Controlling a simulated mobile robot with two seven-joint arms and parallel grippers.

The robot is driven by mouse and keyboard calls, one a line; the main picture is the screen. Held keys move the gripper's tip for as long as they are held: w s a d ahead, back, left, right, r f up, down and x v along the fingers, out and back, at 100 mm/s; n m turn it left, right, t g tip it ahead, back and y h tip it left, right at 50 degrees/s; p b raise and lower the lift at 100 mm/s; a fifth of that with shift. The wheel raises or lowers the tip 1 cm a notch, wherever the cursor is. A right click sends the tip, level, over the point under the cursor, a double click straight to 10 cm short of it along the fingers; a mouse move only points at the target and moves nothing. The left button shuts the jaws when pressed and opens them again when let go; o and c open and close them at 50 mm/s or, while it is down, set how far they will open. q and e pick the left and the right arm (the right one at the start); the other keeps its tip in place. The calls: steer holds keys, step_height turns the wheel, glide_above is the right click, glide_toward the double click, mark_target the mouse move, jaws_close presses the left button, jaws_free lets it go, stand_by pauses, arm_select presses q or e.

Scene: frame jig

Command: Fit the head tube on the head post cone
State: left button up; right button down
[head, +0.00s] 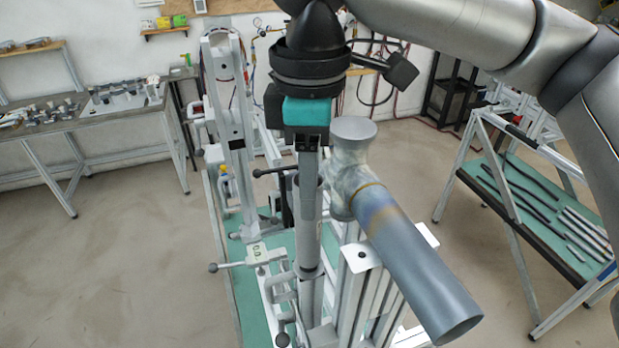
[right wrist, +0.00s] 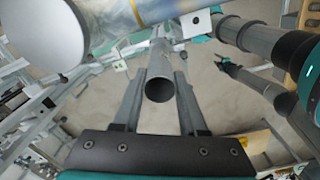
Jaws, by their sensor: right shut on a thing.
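My right gripper (head: 310,150) points straight down and is shut on the head tube (head: 308,235), a grey metal tube standing upright between its fingers. In the right wrist view the fingers flank the tube (right wrist: 160,75), whose round open end faces the camera. Below the tube a narrower post (head: 311,298) stands in line with it. The cone itself cannot be made out, and I cannot tell whether the tube touches it. In the right wrist view my left arm shows dark at the right, with what looks like my left gripper (right wrist: 226,66), too small to read.
A thick blue-grey tube (head: 415,265) with a cup-topped joint (head: 352,165) is close to the right of the held tube. A tall jig upright (head: 233,130) and clamps (head: 252,258) stand left and behind. A workbench (head: 85,130) and a slanted rack (head: 545,220) stand farther off.

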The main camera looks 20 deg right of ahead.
steer(key=shift+f, duration=0.95)
steer(key=shift+c, duration=1.8)
jaws_free()
step_height(320, 180, up, 15)
steer(key=shift+r+p, duration=0.15)
steer(key=shift+p, duration=0.25)
